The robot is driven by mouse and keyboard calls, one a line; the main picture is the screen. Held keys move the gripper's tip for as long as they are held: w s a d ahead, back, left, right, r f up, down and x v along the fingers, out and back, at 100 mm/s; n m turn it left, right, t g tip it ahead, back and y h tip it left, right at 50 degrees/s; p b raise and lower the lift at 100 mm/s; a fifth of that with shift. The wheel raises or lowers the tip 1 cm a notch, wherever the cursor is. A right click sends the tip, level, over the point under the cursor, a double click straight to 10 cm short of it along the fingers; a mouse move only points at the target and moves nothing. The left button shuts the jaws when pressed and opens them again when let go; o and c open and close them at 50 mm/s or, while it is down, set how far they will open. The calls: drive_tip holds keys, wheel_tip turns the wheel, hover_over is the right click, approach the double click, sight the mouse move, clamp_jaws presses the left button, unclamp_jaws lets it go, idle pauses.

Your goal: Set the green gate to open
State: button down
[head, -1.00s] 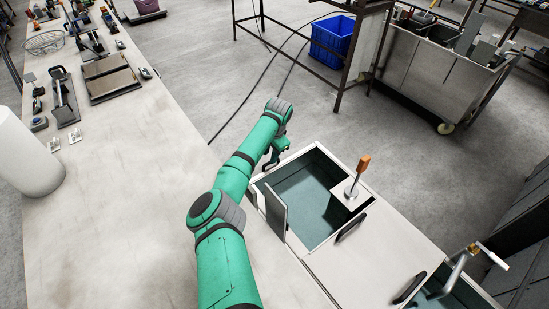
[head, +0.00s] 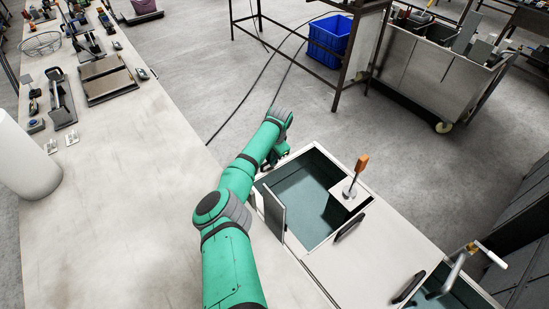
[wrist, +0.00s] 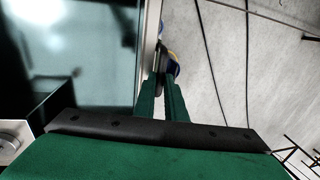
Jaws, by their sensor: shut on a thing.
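My gripper (wrist: 160,88) shows in the wrist view with its two green fingers close together, shut on a thin dark piece (wrist: 160,56) beside a pale frame edge. In the head view my gripper (head: 280,156) is at the far left corner of a white-rimmed box (head: 318,148) with a teal inside, partly hidden by my arm. A grey panel (head: 274,212) stands upright at the box's left side. I cannot pick out which part is the green gate.
An orange-handled lever (head: 356,178) stands upright on the box's right side. A cover with black handles (head: 365,265) and a crank (head: 470,255) are nearer. A long bench (head: 110,210) lies left.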

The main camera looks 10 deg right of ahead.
drive_tip(key=r, duration=0.4)
drive_tip(key=a+r, duration=0.1)
drive_tip(key=r, duration=0.1)
drive_tip(key=shift+w+r, duration=0.1)
drive_tip(key=shift+r, duration=0.2)
drive_tip(key=c, duration=1.8)
unclamp_jaws()
drive_tip(key=shift+a, duration=0.1)
drive_tip(key=shift+d, duration=0.25)
drive_tip(key=shift+r, duration=0.15)
drive_tip(key=r, duration=0.3)
drive_tip(key=s+r, duration=0.1)
drive_tip(key=r, duration=0.3)
drive_tip(key=s+r, duration=0.1)
drive_tip(key=r, duration=0.2)
drive_tip(key=shift+s+d+r, duration=0.1)
drive_tip(key=shift+d+r, duration=0.05)
drive_tip(key=shift+d, duration=0.25)
